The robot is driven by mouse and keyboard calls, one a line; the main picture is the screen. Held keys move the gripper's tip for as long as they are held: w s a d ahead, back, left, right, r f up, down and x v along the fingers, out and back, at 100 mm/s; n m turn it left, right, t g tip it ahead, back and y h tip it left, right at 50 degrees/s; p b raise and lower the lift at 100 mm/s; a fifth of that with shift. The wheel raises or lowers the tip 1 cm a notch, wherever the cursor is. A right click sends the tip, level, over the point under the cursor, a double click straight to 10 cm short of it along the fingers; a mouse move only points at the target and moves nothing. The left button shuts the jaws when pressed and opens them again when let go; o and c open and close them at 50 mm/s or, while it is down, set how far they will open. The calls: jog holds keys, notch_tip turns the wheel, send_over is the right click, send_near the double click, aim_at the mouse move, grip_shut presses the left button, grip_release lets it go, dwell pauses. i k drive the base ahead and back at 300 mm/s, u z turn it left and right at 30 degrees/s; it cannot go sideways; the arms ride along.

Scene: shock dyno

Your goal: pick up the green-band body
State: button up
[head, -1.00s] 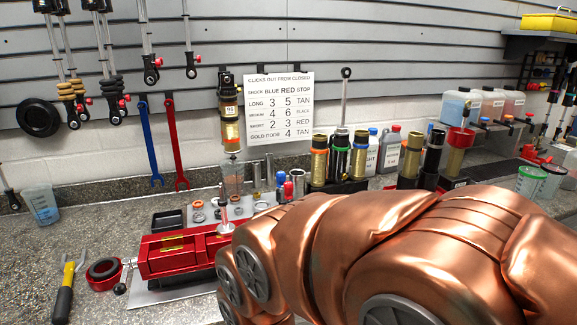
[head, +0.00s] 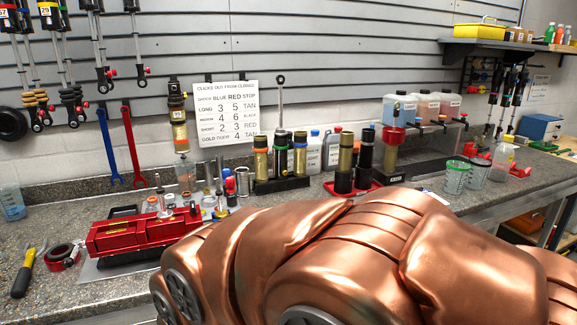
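A dark holder (head: 283,184) near the back wall, in the middle of the head view, carries a short row of upright cylindrical bodies. The left body (head: 261,163) is gold with an orange ring. My copper arm fills the lower right, and its gripper is out of the picture.
A red vise-like fixture (head: 140,232) and small parts lie left of the holder. Right of it, gold and black cylinders stand at a red tray (head: 376,186). Bottles (head: 313,152) stand behind. A settings sign (head: 222,112) hangs above. The left counter front has a yellow-black tool (head: 27,272).

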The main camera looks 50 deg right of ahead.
aim_at(280, 145)
jog(key=z, duration=0.9)
jog(key=i, duration=0.15)
